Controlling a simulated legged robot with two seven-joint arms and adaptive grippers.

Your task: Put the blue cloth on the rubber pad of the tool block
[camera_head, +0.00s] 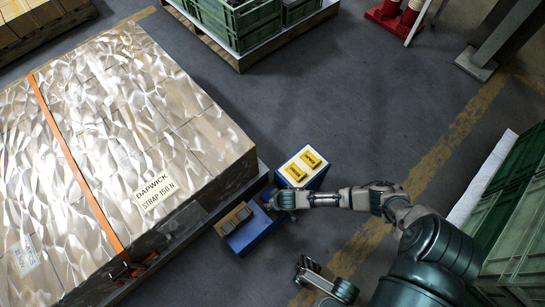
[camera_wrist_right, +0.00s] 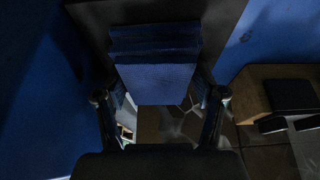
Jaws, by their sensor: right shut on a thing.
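My right gripper (camera_head: 279,199) is shut on the blue cloth (camera_wrist_right: 155,78), which shows as a folded stack between its fingers in the right wrist view (camera_wrist_right: 158,108). In the head view the gripper hides most of the cloth. A tan block with dark grey pieces on top, seemingly the tool block (camera_head: 228,227), sits on a blue stand just left of and below this gripper. It also shows at the right of the wrist view (camera_wrist_right: 253,88), with a dark pad (camera_wrist_right: 290,96) on it. The cloth is apart from the pad. My left gripper (camera_head: 303,272) is empty, fingers apart, over the floor.
A blue stand with a white top (camera_head: 288,166) bears yellow pieces above the right gripper. A large wrapped pallet load (camera_head: 110,130) with an orange strap fills the left. Green crates (camera_head: 235,25) stand at the top and at the right edge. The middle floor is clear.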

